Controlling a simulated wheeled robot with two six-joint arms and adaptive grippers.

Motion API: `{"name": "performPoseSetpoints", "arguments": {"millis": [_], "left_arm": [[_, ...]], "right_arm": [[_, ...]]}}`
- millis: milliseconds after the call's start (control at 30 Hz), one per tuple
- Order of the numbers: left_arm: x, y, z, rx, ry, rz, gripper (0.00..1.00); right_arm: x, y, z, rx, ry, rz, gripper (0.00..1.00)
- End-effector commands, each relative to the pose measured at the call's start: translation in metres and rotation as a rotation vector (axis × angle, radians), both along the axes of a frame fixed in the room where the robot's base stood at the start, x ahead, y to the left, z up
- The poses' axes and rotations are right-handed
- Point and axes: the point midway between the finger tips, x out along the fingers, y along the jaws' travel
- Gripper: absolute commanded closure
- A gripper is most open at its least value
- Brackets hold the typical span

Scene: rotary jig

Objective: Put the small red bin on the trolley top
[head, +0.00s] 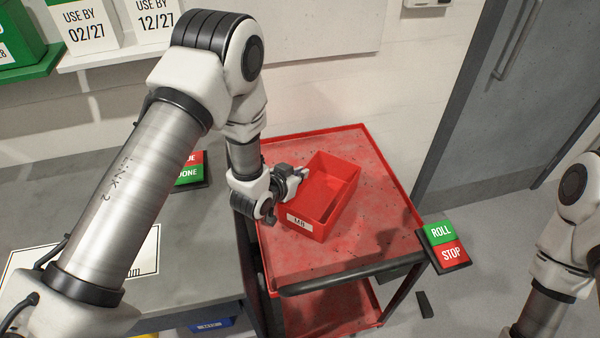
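The small red bin (328,185) is an open, empty box with a white label on its near face. It is over the middle of the red trolley top (385,235) and looks upright; I cannot tell for sure whether its base touches the surface. My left gripper (297,177) is at the bin's left wall, with a fingertip at the rim. Its fingers are small and partly hidden, so I cannot tell whether they are shut on the wall. My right arm shows at the right edge, but its gripper is out of view.
A grey bench (205,240) stands left of the trolley, with a red and green button panel (190,170). A ROLL/STOP panel (444,245) is at the trolley's right front corner. The trolley has a raised rim and lower shelf (335,312). A grey door (490,110) is behind right.

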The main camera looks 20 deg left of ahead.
Motion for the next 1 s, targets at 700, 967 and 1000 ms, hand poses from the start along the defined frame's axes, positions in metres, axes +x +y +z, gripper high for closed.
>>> {"name": "performPoseSetpoints", "arguments": {"millis": [700,967,1000], "left_arm": [[-0.011,0.003,0.006,0.001,0.002,0.001,0.69],[-0.067,0.015,0.036,-0.002,0.002,0.004,0.69],[-0.075,0.016,0.041,-0.002,0.002,0.002,0.69]], "right_arm": [[0.000,0.000,-0.003,0.000,0.000,0.000,0.60],[0.000,0.000,-0.013,0.000,0.000,0.000,0.60],[0.000,0.000,-0.014,0.000,0.000,0.000,0.60]]}}
